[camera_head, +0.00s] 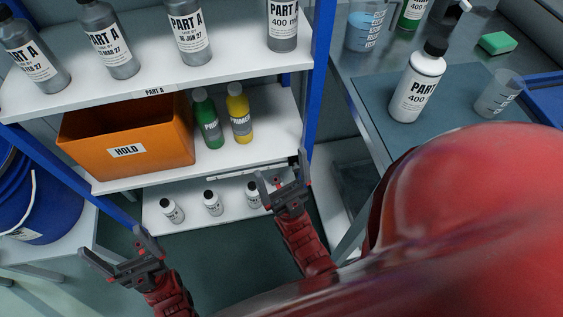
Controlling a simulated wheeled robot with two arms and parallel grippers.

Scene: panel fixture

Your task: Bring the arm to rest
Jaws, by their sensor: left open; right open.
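My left gripper (117,253) is at the lower left, in front of the shelf unit, with its jaws apart and nothing between them. My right gripper (283,178) is near the right end of the shelves, in front of the lowest shelf, also open and empty. It partly covers the right-most small white bottle (253,194). A large red, shiny arm part of mine fills the lower right and hides what lies behind it.
A shelf unit holds grey Part A bottles (108,40) on top, an orange HOLD bin (128,143) with green (207,119) and yellow (239,114) bottles mid-level. A steel bench at right bears a white bottle (416,86) and beaker (497,95). A blue drum (42,205) stands left.

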